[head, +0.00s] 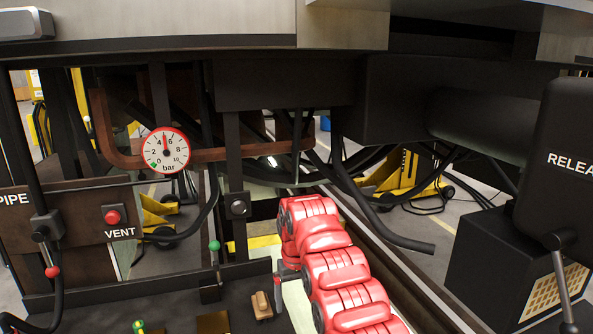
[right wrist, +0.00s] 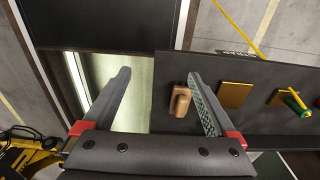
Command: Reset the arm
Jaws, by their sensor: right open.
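My right arm (head: 335,270), with red segments, comes in from the bottom right of the head view and bends over near the middle. Its gripper is mostly hidden there behind the arm. In the right wrist view my right gripper (right wrist: 160,75) shows two spread grey fingers with red corners at their base. It is open and nothing is held between the fingers. A small wooden block (right wrist: 180,100) on a dark panel shows beside the right finger; I cannot tell the distance. It also shows in the head view (head: 262,305), left of the arm. My left gripper is not in view.
A pressure gauge (head: 166,149) hangs under the railcar. A red VENT button (head: 113,217) is on a panel at left. A green-knobbed lever (head: 214,247) rises from the dark panel. A black RELEASE box (head: 560,170) stands at right. Hoses and beams crowd the space above the arm.

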